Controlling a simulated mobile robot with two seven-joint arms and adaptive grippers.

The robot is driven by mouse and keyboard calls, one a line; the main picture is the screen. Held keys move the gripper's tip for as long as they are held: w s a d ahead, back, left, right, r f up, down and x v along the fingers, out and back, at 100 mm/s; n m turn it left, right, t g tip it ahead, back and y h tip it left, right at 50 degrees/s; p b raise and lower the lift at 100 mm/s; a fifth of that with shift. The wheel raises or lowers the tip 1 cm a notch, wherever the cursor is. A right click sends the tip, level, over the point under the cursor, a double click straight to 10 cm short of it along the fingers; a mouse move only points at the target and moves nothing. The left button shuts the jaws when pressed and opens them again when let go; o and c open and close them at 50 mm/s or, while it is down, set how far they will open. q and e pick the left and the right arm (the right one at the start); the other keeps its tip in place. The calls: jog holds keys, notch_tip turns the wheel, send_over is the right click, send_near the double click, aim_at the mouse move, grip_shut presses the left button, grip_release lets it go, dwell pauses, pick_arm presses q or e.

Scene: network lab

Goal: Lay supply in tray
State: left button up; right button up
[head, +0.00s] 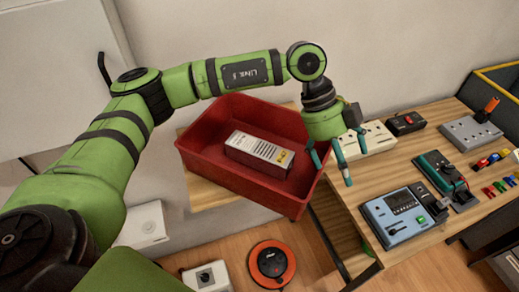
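The supply (258,150), a pale grey-white box with a slotted face and a yellow label, lies inside the red tray (212,167) in the head view. It appears to lie flat on the tray floor, apart from the gripper. My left gripper (334,165) hangs above the tray's right edge, to the right of the supply. Its teal fingers are spread and nothing shows between them. My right gripper is not in view.
An orange cable reel (271,264) and a grey box (207,277) are on the floor below.

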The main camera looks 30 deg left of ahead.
pick_arm(q)
jog(key=w+a+f+n+y, duration=0.1)
jog(key=a+f+y, duration=0.15)
jog(key=a, duration=0.25)
jog(key=a+f+n+y, duration=0.2)
jog(key=a+y, duration=0.1)
jog(key=a, duration=0.1)
jog(key=n+t+y+b, duration=0.2)
jog(key=n+y, duration=0.2)
jog(key=y, duration=0.2)
send_over(258, 151)
jog(key=d, duration=0.3)
jog(key=shift+w+f+h, duration=0.1)
jog(key=shift+h, duration=0.15)
jog(key=shift+a+f+p, duration=0.2)
jog(key=shift+f+p, duration=0.05)
jog(key=shift+p, duration=0.15)
jog(key=p+x, duration=0.1)
jog(key=x, duration=0.1)
jog(key=p+x, duration=0.2)
jog(key=x, duration=0.1)
jog(key=shift+s+a+p, duration=0.25)
jog(key=shift+a+p, duration=0.05)
jog(key=shift+a, duration=0.1)
jog(key=shift+a+f, duration=0.1)
jog(key=shift+f, duration=0.3)
jog(key=c, duration=1.6)
jog(key=shift+w+r, duration=0.1)
